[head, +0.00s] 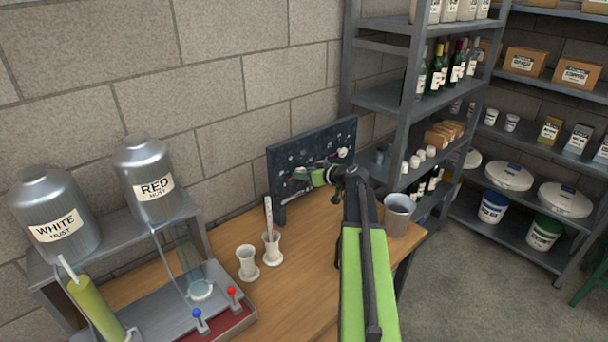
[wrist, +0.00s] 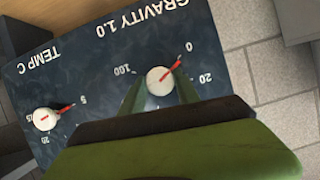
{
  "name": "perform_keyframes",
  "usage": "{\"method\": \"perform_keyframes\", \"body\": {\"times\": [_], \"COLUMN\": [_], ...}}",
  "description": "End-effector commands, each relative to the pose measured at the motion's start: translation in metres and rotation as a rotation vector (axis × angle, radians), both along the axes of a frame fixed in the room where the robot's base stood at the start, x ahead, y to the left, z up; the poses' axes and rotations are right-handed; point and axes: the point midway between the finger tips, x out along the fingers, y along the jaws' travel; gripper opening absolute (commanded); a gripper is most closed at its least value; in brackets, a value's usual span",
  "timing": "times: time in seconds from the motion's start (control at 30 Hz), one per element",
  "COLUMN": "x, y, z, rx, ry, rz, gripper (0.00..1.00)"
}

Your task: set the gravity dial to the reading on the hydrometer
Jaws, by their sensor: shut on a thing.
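The gravity dial (wrist: 153,77) is a white knob with a red pointer on a dark upright panel (head: 284,157). Its print appears upside down in the wrist view. The pointer sits near the 0 mark, slightly toward 20. My gripper (wrist: 160,92) has a finger on either side of the knob and is shut on it; in the head view my gripper (head: 307,175) is at the panel's front. The hydrometer (head: 268,216) stands in a white jar (head: 271,249) on the wooden bench. Its scale is too small to read.
A temperature dial (wrist: 44,119) is beside the gravity dial, its pointer near 5. An empty white cup (head: 247,262) stands by the jar. A grey bucket (head: 398,214) is right of my arm. Must tanks (head: 152,178) stand at left, shelves (head: 386,97) at right.

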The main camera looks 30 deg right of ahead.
Motion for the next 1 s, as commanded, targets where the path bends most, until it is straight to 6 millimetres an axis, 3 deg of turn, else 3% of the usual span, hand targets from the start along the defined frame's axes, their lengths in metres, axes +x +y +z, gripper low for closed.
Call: {"method": "perform_keyframes", "body": {"times": [0.6, 1.0], "x": [0.0009, 0.0007], "y": [-0.0038, -0.0032], "z": [-0.0045, -0.0041], "rx": [0.508, 0.718], "ry": [0.072, 0.104], "rz": [0.002, 0.003], "gripper": [0.00, 0.00]}}
